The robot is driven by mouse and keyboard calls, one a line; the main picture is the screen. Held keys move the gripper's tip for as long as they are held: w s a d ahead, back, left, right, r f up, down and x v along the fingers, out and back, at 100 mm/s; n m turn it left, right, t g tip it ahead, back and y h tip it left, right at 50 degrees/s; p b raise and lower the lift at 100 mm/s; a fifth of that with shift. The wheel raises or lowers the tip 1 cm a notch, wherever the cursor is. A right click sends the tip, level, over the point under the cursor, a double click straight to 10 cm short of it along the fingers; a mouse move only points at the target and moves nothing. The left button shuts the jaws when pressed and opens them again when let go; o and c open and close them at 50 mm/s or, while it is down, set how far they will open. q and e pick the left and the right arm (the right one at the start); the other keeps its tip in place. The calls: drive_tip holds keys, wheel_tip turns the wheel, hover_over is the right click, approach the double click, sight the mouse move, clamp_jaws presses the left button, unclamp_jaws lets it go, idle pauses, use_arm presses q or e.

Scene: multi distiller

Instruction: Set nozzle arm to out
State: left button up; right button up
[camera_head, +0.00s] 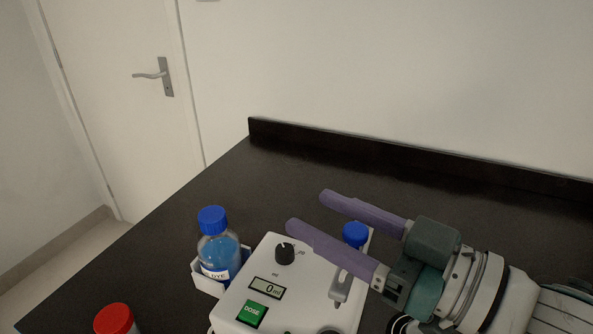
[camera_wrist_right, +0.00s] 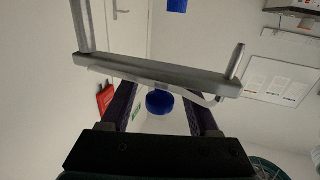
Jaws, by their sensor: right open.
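The white dispenser (camera_head: 237,297) stands on the dark counter, with a black knob, a display reading 0 ml and a green DOSE button. A grey metal nozzle arm (camera_head: 341,287) shows at its right side, partly hidden by my gripper. In the right wrist view a grey bar with upright ends, apparently the nozzle arm (camera_wrist_right: 155,75), crosses in front of my purple fingers. My right gripper (camera_head: 308,209) is open and empty, with its fingers above the dispenser's right part. I cannot tell whether it touches the arm. My left gripper is out of view.
A bottle of blue dye (camera_head: 218,250) with a blue cap sits in a white holder left of the dispenser. Another blue cap (camera_head: 355,234) shows just behind my near finger. A red cap (camera_head: 114,319) is at the lower left. The counter behind is clear up to its raised back edge (camera_head: 400,166).

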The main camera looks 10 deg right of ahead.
drive_tip(key=shift+c, duration=0.3)
clamp_jaws()
idle(1.0)
